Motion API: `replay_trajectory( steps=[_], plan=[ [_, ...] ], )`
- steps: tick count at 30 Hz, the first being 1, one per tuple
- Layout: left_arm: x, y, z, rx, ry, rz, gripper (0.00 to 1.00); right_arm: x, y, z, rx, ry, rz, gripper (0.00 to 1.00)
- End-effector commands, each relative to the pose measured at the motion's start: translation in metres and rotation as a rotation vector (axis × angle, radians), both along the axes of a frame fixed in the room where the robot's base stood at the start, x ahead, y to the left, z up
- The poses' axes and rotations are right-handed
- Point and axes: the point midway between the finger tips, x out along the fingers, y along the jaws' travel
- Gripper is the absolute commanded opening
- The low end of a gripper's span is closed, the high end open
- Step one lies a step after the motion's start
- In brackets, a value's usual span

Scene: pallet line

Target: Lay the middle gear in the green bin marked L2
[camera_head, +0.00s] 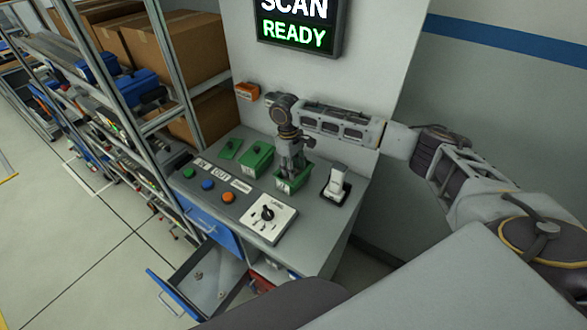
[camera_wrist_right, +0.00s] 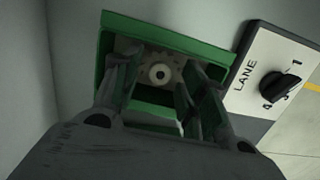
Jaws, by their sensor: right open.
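A grey toothed gear (camera_wrist_right: 172,68) with a pale round hub lies inside a green bin (camera_wrist_right: 107,50) in the right wrist view. My right gripper (camera_wrist_right: 157,105) is open, its fingers reaching down into the bin on both sides of the gear, with visible gaps. In the head view my right gripper (camera_head: 291,172) points down into the front green bin (camera_head: 283,188), which hides the gear. Another green bin (camera_head: 254,166) stands to its left. I cannot read an L2 mark on either bin. My left gripper is not in view.
A white LANE dial panel (camera_head: 283,228), coloured buttons (camera_head: 208,184) and a scanner on a stand (camera_head: 337,184) crowd the bench. An open drawer (camera_head: 195,283) with small parts juts out below. A shelf rack with boxes (camera_head: 170,45) stands left; a wall with a SCAN READY screen (camera_head: 297,35) is behind.

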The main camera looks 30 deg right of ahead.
Motion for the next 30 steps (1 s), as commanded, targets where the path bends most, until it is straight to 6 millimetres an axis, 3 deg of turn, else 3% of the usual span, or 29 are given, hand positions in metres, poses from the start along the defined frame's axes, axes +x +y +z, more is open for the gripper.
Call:
replay_trajectory(
  steps=[21, 30],
  plan=[
    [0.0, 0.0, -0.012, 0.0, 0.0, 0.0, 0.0, 0.011, 0.006, 0.095, 0.002, -0.002, 0.001, 0.42],
    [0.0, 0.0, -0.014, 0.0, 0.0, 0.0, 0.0, 0.013, 0.007, 0.116, 0.002, -0.001, 0.0, 0.42]
  ],
)
